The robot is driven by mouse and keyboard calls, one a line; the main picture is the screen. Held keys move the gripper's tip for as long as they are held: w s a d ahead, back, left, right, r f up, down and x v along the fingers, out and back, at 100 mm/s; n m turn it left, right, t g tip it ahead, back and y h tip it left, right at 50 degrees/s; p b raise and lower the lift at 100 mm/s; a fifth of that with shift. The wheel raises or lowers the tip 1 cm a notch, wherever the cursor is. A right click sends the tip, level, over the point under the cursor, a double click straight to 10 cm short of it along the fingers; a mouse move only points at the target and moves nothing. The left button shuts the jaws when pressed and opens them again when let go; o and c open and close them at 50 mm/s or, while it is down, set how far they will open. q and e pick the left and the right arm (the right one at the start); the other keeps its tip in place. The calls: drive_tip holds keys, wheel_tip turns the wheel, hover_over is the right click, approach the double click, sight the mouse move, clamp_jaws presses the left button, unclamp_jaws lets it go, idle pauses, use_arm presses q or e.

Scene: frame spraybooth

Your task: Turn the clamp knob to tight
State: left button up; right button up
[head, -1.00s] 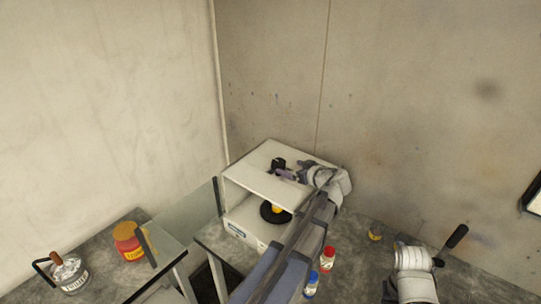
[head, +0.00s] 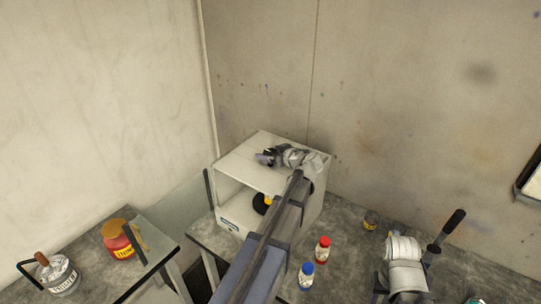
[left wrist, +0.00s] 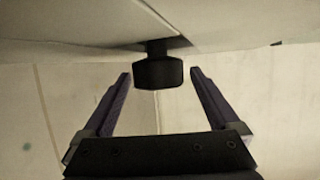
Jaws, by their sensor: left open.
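The black clamp knob (left wrist: 158,72) hangs in the upper middle of the left wrist view, on a short dark stem against a pale panel. My left gripper (left wrist: 159,76) is open. One finger stands on each side of the knob, with a visible gap on both sides. In the head view my left gripper (head: 267,157) is at the top of the white booth box (head: 240,162), with its arm reaching across the box. There the knob is hard to tell from the dark gripper.
A black round thing (head: 260,204) sits inside the box. A side table holds a red-yellow tub (head: 119,240) and a handled can (head: 58,275).

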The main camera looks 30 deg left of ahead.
use_arm(q)
drive_tip(key=shift+a, duration=0.1)
drive_tip(key=c, duration=1.4)
drive_tip(key=shift+o, duration=0.2)
